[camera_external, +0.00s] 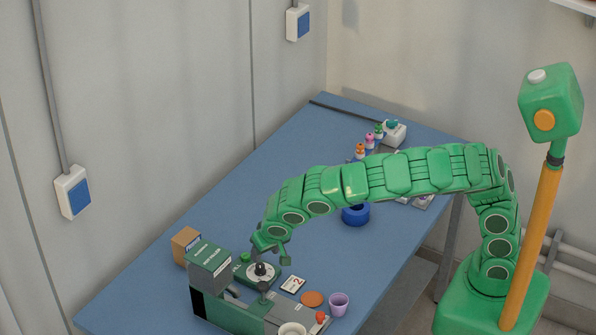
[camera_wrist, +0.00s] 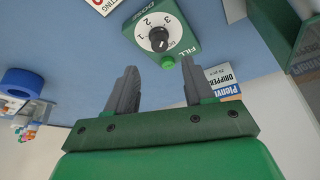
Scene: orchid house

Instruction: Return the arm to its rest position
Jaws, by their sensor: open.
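My green arm reaches from its base at the right across the blue table (camera_external: 330,150). My gripper (camera_external: 272,252) is at the front left of the table, close above a dosing device with a black dial (camera_external: 260,270). In the wrist view my gripper (camera_wrist: 156,82) has its two grey fingers spread apart with nothing between them. Beyond the fingertips are the device's dial (camera_wrist: 159,39), marked 1, 2 and 3, and its green button (camera_wrist: 167,62). The fingers look apart from the dial.
A dark green box (camera_external: 209,265) and a brown box (camera_external: 185,245) stand left of my gripper. A card (camera_external: 292,284), an orange disc (camera_external: 312,299) and a purple cup (camera_external: 339,304) lie in front. A blue ring (camera_external: 356,215) sits under my arm. Small bottles (camera_external: 369,141) stand farther back.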

